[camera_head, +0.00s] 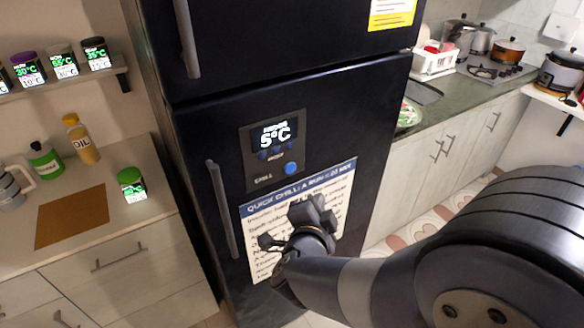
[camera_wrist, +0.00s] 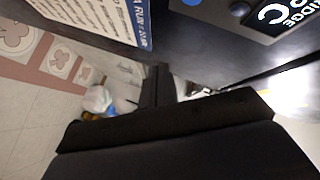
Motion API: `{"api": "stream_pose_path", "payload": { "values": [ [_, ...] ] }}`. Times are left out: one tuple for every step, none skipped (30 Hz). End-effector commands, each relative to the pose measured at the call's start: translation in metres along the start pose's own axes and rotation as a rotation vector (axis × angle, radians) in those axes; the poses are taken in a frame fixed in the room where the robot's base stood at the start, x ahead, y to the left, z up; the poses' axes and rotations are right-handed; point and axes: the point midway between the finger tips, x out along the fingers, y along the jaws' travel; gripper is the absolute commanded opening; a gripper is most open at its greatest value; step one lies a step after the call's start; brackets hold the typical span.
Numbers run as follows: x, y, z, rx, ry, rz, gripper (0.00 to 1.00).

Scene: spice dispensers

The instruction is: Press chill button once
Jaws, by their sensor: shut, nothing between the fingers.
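The dark fridge (camera_head: 340,120) carries a control panel (camera_head: 252,160) with a lit display (camera_head: 275,135) reading 5°C. Below the display sits a round blue button (camera_head: 291,168), with the word CHILL to its left. In the wrist view, the panel is at the upper right with part of the display (camera_wrist: 287,12), and a bit of blue (camera_wrist: 192,2) is cut off by the top edge. My gripper (camera_head: 312,207) is below the blue button, in front of the paper sign. In the wrist view my gripper (camera_wrist: 158,72) is shut and empty, its fingers apart from the button.
A QUICK CHILL sign (camera_head: 345,190) is fixed on the fridge door below the panel. A vertical door handle (camera_head: 220,205) stands out at the left. A counter (camera_head: 110,215) with an oil bottle (camera_head: 82,140) and a green-lidded jar (camera_head: 131,184) is left of the fridge.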

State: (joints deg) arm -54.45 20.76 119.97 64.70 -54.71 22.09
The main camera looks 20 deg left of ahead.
Motion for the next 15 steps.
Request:
{"api": "stream_pose_path", "payload": {
  "values": [
    [0.002, -0.001, 0.001, 0.000, 0.000, 0.001, 0.00],
    [0.003, -0.003, 0.002, 0.000, 0.000, 0.001, 0.00],
    [0.005, -0.004, 0.004, 0.000, 0.000, 0.001, 0.00],
    [0.007, -0.006, 0.005, 0.000, 0.000, 0.001, 0.00],
    [0.010, -0.008, 0.007, 0.000, 0.000, 0.001, 0.00],
    [0.014, -0.011, 0.009, 0.000, 0.001, 0.001, 0.00],
    [0.017, -0.012, 0.011, -0.001, 0.001, 0.001, 0.00],
    [0.019, -0.015, 0.013, -0.001, 0.001, 0.001, 0.00],
    [0.024, -0.018, 0.017, -0.001, 0.000, 0.001, 0.00],
    [0.027, -0.020, 0.019, -0.001, 0.000, 0.001, 0.00],
    [0.030, -0.023, 0.021, -0.001, 0.000, 0.001, 0.00],
    [0.034, -0.025, 0.024, -0.001, 0.000, 0.002, 0.00],
    [0.037, -0.028, 0.026, 0.000, 0.000, 0.001, 0.00],
    [0.040, -0.029, 0.028, 0.000, 0.000, 0.002, 0.00],
    [0.043, -0.032, 0.031, 0.000, 0.000, 0.001, 0.00]
  ]
}}
